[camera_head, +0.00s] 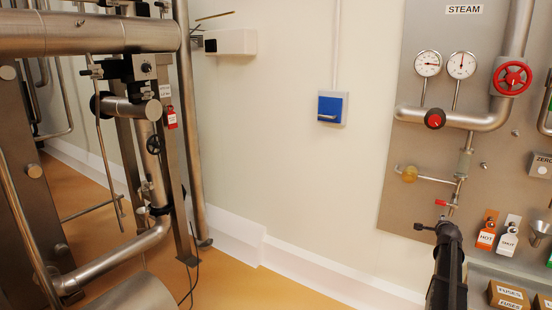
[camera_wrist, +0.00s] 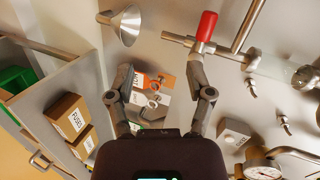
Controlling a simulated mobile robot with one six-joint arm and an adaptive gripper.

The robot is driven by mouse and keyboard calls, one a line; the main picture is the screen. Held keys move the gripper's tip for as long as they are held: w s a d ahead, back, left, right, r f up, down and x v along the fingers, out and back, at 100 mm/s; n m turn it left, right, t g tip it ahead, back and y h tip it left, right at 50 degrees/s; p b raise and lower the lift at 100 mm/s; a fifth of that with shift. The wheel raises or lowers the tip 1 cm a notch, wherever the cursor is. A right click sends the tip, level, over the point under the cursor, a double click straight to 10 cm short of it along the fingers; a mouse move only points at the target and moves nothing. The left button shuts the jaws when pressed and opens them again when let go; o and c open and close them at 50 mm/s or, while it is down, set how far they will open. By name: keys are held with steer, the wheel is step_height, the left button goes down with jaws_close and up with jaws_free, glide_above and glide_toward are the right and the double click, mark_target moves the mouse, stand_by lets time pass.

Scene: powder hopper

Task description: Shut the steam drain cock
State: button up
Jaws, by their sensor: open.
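The steam drain cock is a small valve with a red lever (camera_head: 446,203) on the thin pipe low on the steam panel. In the wrist view its red handle (camera_wrist: 207,26) sticks out across the pipe, near the upper middle. My gripper (camera_head: 435,224) is just below the cock in the head view. In the wrist view my gripper (camera_wrist: 160,70) has its two fingers spread wide, with nothing between them. The red handle lies beyond the right fingertip, apart from it.
Orange and white tags, HOT (camera_head: 486,239) and another (camera_head: 508,242), hang right of my gripper. FUSES boxes (camera_head: 509,295) stand below them. A red handwheel (camera_head: 512,76), a red-capped knob (camera_head: 435,118) and gauges (camera_head: 428,63) are higher up.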

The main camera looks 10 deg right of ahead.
steer(key=w+a+f+n+g+y, duration=0.1)
steer(key=a+f+n+y, duration=0.2)
steer(key=a, duration=0.9)
steer(key=a+f+n+g+y, duration=0.1)
steer(key=a+f+n+y, duration=0.3)
steer(key=a, duration=0.9)
steer(key=w+a+f+n+g, duration=0.15)
steer(key=a+n, duration=0.35)
steer(key=a, duration=0.7)
steer(key=s+a+f+n+g+y, duration=0.15)
steer(key=s+a+n+g, duration=0.35)
steer(key=s+a, duration=0.7)
steer(key=s+a+f+n+g+y, duration=0.15)
steer(key=s+a+n, duration=0.55)
steer(key=a, duration=0.9)
step_height(320, 180, up, 19)
steer(key=h+p, duration=0.1)
steer(key=p, duration=1.9)
steer(key=shift+s+d+r+g, duration=0.15)
steer(key=shift+s+d+g, duration=0.05)
steer(key=shift+s+g, duration=0.2)
steer(key=shift+c, duration=0.8)
